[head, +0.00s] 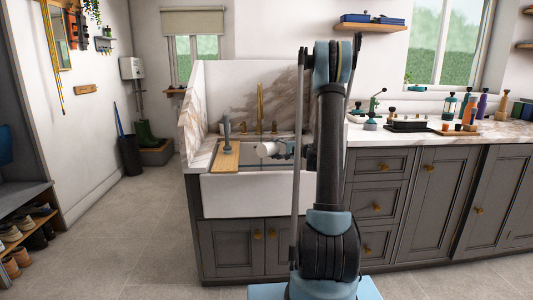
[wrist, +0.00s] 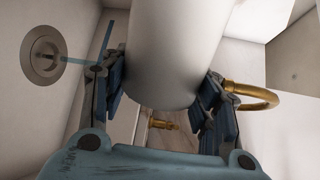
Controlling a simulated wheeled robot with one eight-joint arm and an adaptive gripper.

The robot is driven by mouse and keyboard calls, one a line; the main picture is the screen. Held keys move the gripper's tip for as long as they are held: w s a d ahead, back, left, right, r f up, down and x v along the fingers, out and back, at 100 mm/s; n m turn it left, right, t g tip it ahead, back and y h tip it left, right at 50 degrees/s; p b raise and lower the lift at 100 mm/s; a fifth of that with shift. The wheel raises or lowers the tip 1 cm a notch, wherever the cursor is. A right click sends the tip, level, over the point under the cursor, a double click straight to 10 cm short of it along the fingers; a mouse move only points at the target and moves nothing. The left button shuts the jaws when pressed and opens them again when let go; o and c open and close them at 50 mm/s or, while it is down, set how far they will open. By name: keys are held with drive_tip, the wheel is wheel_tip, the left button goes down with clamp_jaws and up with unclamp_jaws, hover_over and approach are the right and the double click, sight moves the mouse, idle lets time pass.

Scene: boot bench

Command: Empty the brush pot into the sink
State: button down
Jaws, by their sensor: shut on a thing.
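The white brush pot (head: 268,149) lies tipped on its side over the white sink (head: 250,196), its outer end pointing left. In the wrist view the pot (wrist: 170,45) is a plain white cylinder between the blue finger pads. My gripper (wrist: 165,90) is shut on it; in the head view my gripper (head: 288,148) is at the pot's right end, partly behind my arm. The sink drain (wrist: 44,55) shows left of the pot in the wrist view. A thin pale blue streak (wrist: 85,62) runs near the drain; I cannot tell what it is. The pot's inside is hidden.
A wooden board (head: 227,158) with a grey upright tool (head: 227,130) spans the sink's left side. A brass faucet (head: 261,105) stands behind the sink. Bottles and a black tray (head: 408,125) stand on the counter at right.

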sight(274, 144)
idle(0.3)
drive_tip(key=shift+s+d, duration=0.1)
drive_tip(key=n, duration=0.2)
drive_tip(key=s+a+r+n, duration=0.1)
drive_tip(key=shift+n+t+h, duration=0.3)
drive_tip(key=shift+n, duration=0.1)
drive_tip(key=n, duration=0.1)
drive_tip(key=r+n, duration=0.1)
drive_tip(key=n, duration=0.1)
drive_tip(key=r+n, duration=0.1)
drive_tip(key=n, duration=0.1)
drive_tip(key=shift+s+a+t, duration=0.35)
drive_tip(key=shift+t, duration=0.05)
drive_tip(key=n, duration=0.2)
drive_tip(key=r+n, duration=0.1)
drive_tip(key=shift+s+a+h, duration=0.2)
drive_tip(key=shift+a+h, duration=0.05)
drive_tip(key=shift+h, duration=0.05)
drive_tip(key=n, duration=0.2)
drive_tip(key=r+n+t, duration=0.1)
drive_tip(key=n, duration=0.2)
drive_tip(key=shift+r+n, duration=0.2)
drive_tip(key=shift+n, duration=0.1)
drive_tip(key=shift+a, duration=0.1)
